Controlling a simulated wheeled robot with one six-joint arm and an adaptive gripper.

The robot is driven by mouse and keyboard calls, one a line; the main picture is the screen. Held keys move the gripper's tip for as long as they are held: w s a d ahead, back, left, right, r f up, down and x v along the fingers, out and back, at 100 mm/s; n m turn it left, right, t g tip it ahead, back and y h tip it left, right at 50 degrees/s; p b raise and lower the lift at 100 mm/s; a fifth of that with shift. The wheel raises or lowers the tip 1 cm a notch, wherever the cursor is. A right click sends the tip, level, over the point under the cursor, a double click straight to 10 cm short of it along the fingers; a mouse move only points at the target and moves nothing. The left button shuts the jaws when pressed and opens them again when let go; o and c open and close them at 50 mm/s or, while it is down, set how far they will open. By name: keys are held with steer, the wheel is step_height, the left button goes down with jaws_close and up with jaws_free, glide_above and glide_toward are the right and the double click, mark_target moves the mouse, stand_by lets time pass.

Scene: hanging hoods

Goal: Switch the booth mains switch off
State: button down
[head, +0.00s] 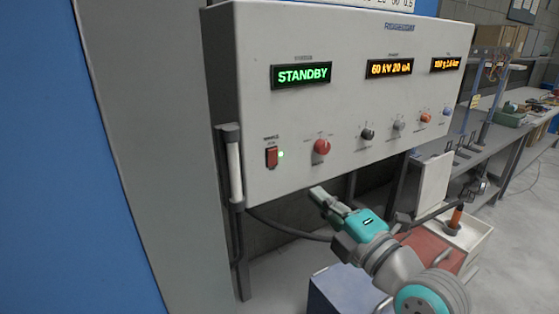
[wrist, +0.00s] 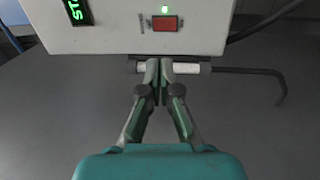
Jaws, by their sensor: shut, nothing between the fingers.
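The mains switch is a red rocker (head: 271,157) at the lower left of the grey control panel (head: 340,110). A green lamp (head: 281,154) beside it is lit. In the wrist view the red rocker (wrist: 165,23) shows near the top, with the lit lamp (wrist: 165,9) above it. My gripper (head: 318,192) is shut and empty, below and to the right of the switch in the head view. In the wrist view my gripper's fingertips (wrist: 159,66) lie together below the rocker, apart from it, overlapping the white handle bar in the picture.
A display (head: 302,75) reads STANDBY in green; two amber displays are further right. A red knob (head: 321,146) and several smaller knobs line the panel's lower part. A vertical white handle (head: 235,172) stands at its left edge. A red-topped box (head: 425,248) is below right.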

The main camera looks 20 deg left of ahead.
mark_target(273, 154)
steer(key=shift+a+r, duration=0.1)
steer(key=shift+a, duration=0.05)
steer(key=x, duration=1.4)
steer(key=shift+w+a+r, duration=0.1)
steer(key=shift+w+a, duration=0.05)
stand_by(0.4)
